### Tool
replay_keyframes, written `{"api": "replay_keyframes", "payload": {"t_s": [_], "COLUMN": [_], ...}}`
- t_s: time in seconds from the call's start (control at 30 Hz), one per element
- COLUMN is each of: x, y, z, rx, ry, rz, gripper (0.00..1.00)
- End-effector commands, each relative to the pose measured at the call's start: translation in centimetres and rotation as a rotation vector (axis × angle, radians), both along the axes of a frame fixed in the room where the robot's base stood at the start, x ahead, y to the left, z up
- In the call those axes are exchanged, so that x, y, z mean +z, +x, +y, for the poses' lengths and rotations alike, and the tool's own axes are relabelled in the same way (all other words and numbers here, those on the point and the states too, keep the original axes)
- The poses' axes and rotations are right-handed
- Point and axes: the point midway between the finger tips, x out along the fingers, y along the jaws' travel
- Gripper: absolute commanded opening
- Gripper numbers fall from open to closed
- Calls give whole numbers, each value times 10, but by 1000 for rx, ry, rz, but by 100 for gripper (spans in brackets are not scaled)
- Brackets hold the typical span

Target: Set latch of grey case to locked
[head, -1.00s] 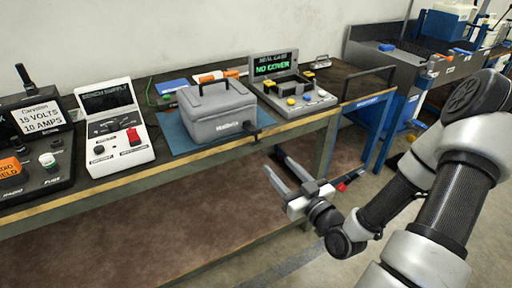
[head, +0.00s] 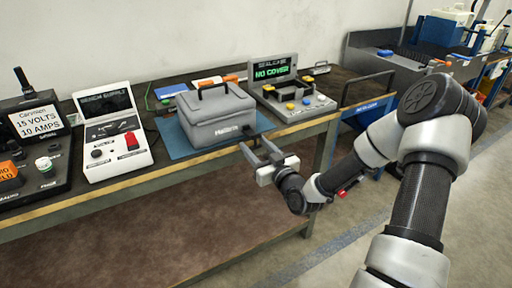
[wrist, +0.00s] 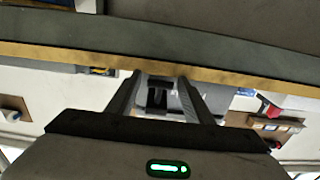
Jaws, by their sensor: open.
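The grey case (head: 212,128) with a dark carrying handle stands closed on a blue mat (head: 180,151) on the bench. A small dark part (head: 249,130) sits low at its right front corner; I cannot tell whether this is the latch or how it is set. My gripper (head: 254,144) is open and empty, just in front of the bench edge, near that corner. No contact with the case shows. In the wrist view my two fingers (wrist: 161,76) are apart near the yellow bench edge (wrist: 225,83); the case cannot be made out there.
A bench supply unit (head: 112,135) with a red switch stands left of the case. A console (head: 290,100) reading "NO COVER" stands to its right. The yellow-edged bench front (head: 140,180) lies close to my gripper. The floor in front is clear.

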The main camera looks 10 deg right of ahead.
Motion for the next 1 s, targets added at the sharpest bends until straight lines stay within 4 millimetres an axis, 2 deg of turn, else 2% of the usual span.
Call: {"api": "replay_keyframes", "payload": {"t_s": [0.1, 0.13, 0.4, 0.73, 1.0], "x": [0, 0, 0, 5, 23], "y": [0, 0, 0, -1, -5], "z": [0, 0, 0, 0, -2], "rx": [0, 0, 0, 0, 0], "ry": [0, 0, 0, -10, -57], "rz": [0, 0, 0, 25, 160], "gripper": [47, 44, 0, 0, 0]}}
